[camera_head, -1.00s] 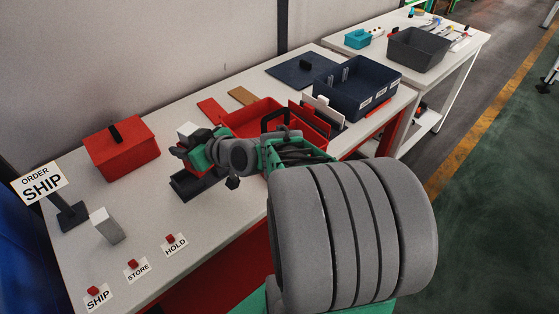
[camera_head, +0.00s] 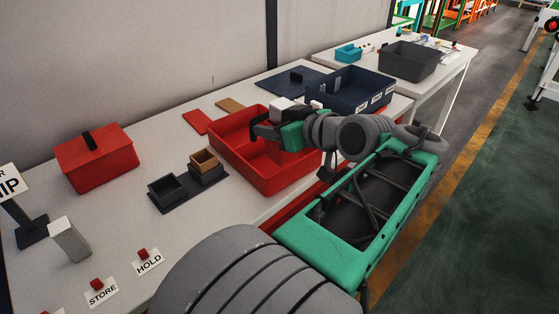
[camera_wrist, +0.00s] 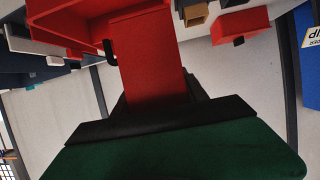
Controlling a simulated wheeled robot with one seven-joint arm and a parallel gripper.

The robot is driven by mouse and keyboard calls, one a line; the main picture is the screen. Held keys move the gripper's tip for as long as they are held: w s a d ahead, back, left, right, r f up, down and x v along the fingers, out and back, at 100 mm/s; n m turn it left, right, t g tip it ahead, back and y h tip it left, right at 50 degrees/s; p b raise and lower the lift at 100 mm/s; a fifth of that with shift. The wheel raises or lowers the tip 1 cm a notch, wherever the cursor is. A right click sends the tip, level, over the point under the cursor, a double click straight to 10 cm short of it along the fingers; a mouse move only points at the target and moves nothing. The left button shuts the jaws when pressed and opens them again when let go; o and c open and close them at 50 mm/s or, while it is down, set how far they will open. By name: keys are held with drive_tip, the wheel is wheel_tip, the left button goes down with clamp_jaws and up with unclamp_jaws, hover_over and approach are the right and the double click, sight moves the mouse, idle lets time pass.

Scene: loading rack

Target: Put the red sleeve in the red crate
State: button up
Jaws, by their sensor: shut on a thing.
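The red sleeve (camera_wrist: 152,60) shows in the wrist view as a long red piece between my dark fingers. My gripper (camera_head: 266,128) is shut on it, over the red crate (camera_head: 232,128) in the head view. There the sleeve is hard to separate from the crate's red walls, so its height above the crate floor cannot be told. In the wrist view, the crate (camera_wrist: 60,12) lies at the upper left, behind and beside the sleeve.
A dark two-part holder (camera_head: 167,193) has an empty left part and a brown sleeve (camera_head: 204,160) at its right. A red lidded box (camera_head: 96,160) stands left. A navy bin (camera_head: 350,92) stands behind my arm. Red and brown flat plates lie behind the crate.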

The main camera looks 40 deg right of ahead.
drive_tip(key=w+d+f, duration=0.3)
drive_tip(key=f, duration=0.1)
drive_tip(key=w+d+f, duration=0.3)
drive_tip(key=f, duration=0.1)
drive_tip(key=w+d+f+p, duration=0.1)
drive_tip(key=w+d+f, duration=0.1)
drive_tip(key=d+f, duration=0.2)
drive_tip(key=shift+w+f, duration=0.15)
drive_tip(key=shift+w, duration=0.25)
drive_tip(key=shift+f, duration=0.35)
drive_tip(key=o, duration=1.3)
drive_tip(key=shift+o, duration=0.2)
drive_tip(key=shift+r, duration=0.15)
drive_tip(key=shift+s+r, duration=0.15)
drive_tip(key=shift+s, duration=0.05)
drive_tip(key=v, duration=1.1)
drive_tip(key=shift+s+b, duration=0.3)
drive_tip(key=shift+s, duration=0.05)
